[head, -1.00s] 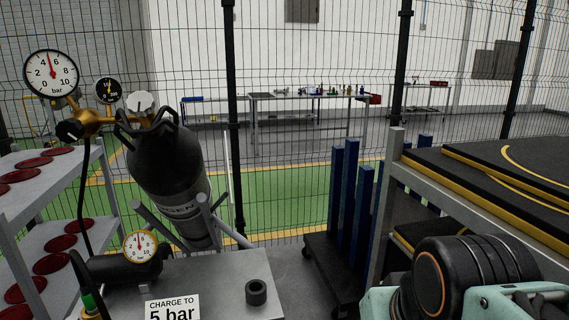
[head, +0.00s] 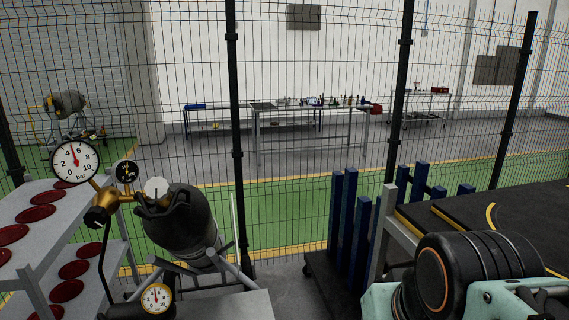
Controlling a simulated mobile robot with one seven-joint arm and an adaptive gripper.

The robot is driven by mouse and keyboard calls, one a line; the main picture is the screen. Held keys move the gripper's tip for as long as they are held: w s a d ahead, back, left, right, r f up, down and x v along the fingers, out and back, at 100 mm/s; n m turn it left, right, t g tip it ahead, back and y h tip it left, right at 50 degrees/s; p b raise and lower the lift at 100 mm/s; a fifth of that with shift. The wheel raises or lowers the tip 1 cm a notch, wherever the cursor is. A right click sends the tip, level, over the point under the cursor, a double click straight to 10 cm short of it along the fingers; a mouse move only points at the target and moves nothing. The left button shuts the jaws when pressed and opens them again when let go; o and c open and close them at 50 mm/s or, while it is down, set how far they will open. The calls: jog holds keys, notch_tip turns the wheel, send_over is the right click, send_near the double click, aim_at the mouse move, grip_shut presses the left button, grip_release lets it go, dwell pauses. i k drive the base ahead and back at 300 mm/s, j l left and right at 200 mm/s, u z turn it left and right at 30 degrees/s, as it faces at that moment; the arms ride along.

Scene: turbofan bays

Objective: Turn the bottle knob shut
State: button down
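The dark gas bottle (head: 178,226) leans in a grey metal stand left of the middle in the head view. A pale knob (head: 156,189) sits at its neck, beside a brass regulator (head: 106,200). A large bar gauge (head: 75,161) reads near 4 to 5, and a small black gauge (head: 125,172) stands beside it. Another gauge (head: 156,298) shows at the bottom edge. My arm's dark joint and teal links fill the lower right. My gripper is out of the frame, and nothing of mine touches the knob.
A grey rack (head: 33,237) with several dark red discs stands at left. A cart with blue posts (head: 350,222) and a black-topped bench (head: 510,215) are at right. A mesh fence runs behind. The floor between bottle and cart shows free room.

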aim_at(158, 188)
jog(key=u, duration=0.9)
